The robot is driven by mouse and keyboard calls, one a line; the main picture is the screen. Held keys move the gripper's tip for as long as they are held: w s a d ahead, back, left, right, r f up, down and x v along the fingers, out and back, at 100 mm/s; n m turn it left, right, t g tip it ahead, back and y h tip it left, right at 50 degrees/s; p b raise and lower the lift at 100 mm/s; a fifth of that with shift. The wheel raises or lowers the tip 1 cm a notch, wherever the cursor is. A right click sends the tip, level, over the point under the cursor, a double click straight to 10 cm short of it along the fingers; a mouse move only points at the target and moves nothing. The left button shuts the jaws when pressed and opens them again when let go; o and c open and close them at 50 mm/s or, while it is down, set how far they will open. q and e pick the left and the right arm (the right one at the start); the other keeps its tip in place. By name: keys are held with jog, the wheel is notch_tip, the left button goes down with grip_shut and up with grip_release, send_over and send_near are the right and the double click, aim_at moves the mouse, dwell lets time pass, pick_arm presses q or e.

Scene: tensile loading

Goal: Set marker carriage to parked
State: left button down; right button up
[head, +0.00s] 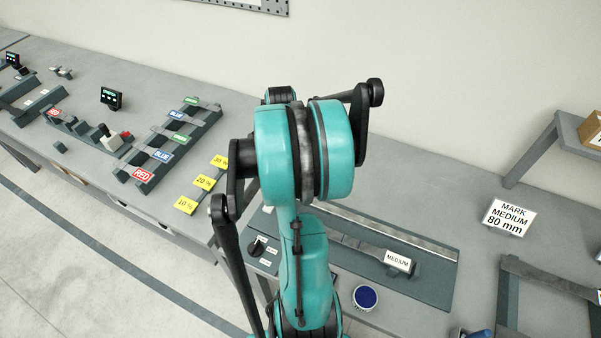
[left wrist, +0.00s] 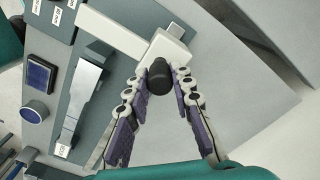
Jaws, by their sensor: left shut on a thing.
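The marker carriage, a white block with a white bar (left wrist: 112,33), shows in the left wrist view over the dark marking fixture (left wrist: 132,13). Its black knob (left wrist: 158,78) sits between the fingertips of my left gripper (left wrist: 161,80), which is shut on it. The fixture also shows in the head view (head: 433,285), but my teal arm hides the carriage and the left gripper there. A grey specimen with a MEDIUM label (head: 397,261) lies on the fixture. My right gripper is not in view.
A dark rotary knob (head: 257,246) with labels and a round blue pad (head: 366,297) are near the fixture's front. A MARK MEDIUM 80 mm sign (head: 509,217) stands to the right. Racks with coloured labels (head: 163,155) are at left.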

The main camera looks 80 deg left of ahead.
pick_arm(q)
jog(key=shift+s+a, duration=0.25)
jog(key=shift+s, duration=0.05)
jog(key=c, duration=1.3)
grip_release()
jog(key=shift+s+a, duration=0.1)
jog(key=shift+r, duration=0.1)
jog(key=shift+r, duration=0.4)
notch_tip(320, 180, up, 11)
